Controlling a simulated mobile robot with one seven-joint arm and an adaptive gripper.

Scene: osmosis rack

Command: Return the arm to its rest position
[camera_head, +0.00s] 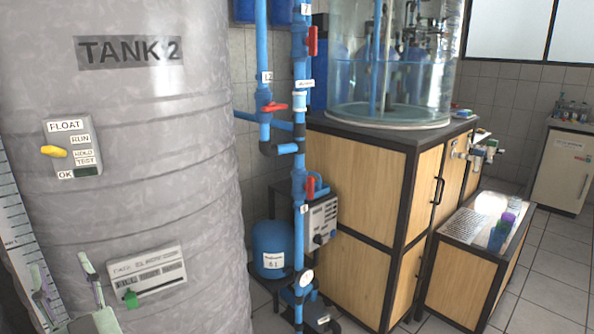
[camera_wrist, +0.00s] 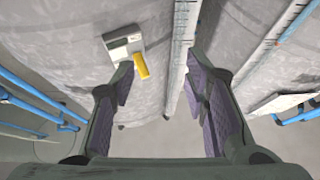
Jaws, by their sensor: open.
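My gripper (camera_head: 66,272) shows at the lower left of the head view, in front of the grey tank marked TANK 2 (camera_head: 120,210). In the wrist view my gripper (camera_wrist: 160,62) has its two purple-padded fingers spread apart, with nothing between them. A switch panel (camera_head: 83,133) with a yellow knob (camera_head: 54,151) is on the tank, above and apart from my gripper in the head view. In the wrist view a panel with a yellow knob (camera_wrist: 141,66) lies beyond the left finger. The rest of my arm is mostly out of view.
A label plate with a green knob (camera_head: 131,299) is low on the tank, right of my gripper. A white ruler strip (camera_head: 16,225) runs at the left edge. Blue pipes (camera_head: 300,110) and a wooden cabinet (camera_head: 350,190) stand to the right. Floor tiles show at lower right.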

